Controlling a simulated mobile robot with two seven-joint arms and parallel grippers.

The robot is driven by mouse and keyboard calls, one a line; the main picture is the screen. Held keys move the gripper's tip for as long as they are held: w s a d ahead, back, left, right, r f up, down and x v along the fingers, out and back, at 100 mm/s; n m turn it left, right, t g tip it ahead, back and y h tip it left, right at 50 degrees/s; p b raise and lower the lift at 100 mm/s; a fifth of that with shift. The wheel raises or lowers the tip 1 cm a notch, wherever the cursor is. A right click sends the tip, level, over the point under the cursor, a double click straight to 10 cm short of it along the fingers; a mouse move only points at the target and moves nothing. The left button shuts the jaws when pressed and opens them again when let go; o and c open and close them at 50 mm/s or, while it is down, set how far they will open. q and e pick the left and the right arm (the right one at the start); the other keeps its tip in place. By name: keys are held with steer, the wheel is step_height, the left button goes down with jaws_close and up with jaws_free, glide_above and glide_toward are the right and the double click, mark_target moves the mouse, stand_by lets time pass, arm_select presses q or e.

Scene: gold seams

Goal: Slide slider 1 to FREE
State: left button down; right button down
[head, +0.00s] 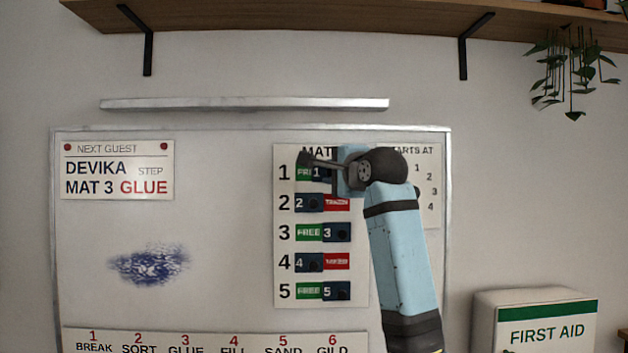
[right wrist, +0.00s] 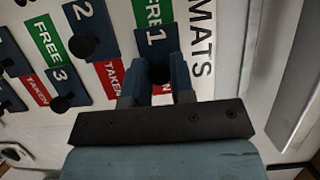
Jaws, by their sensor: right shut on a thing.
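Slider 1 (head: 319,173) is a dark blue tile in the top row of the mats board (head: 284,218). It covers part of the green FREE label (head: 302,173), whose left part still shows. In the right wrist view slider 1 (right wrist: 155,38) has a dark round knob, with green FREE (right wrist: 151,10) above it and a strip of red (right wrist: 161,89) below, so it stands between its two ends. My right gripper (head: 318,162) is shut on the knob, with a finger on each side in the right wrist view (right wrist: 158,76). My left gripper is not in view.
Sliders 2 (head: 308,203) and 4 (head: 308,263) sit left with red labels showing; sliders 3 (head: 337,233) and 5 (head: 337,291) sit right with green showing. A guest card (head: 117,170) hangs left. A first aid box (head: 540,318) is lower right.

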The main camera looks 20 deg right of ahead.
steer(key=shift+s+d, duration=0.15)
steer(key=shift+d, duration=0.5)
steer(key=shift+s+d, duration=0.15)
steer(key=shift+d, duration=0.45)
steer(key=c, duration=1)
jaws_free()
steer(key=shift+d, duration=0.1)
steer(key=shift+s+d, duration=0.15)
steer(key=shift+s, duration=0.05)
arm_select(q)
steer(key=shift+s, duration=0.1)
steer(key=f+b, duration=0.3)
steer(key=b, duration=0.1)
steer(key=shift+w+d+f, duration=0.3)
arm_select(e)
steer(key=s, duration=0.4)
steer(key=s+d, duration=0.1)
steer(key=s, duration=0.8)
steer(key=shift+s+d, duration=0.3)
steer(key=shift+s, duration=0.1)
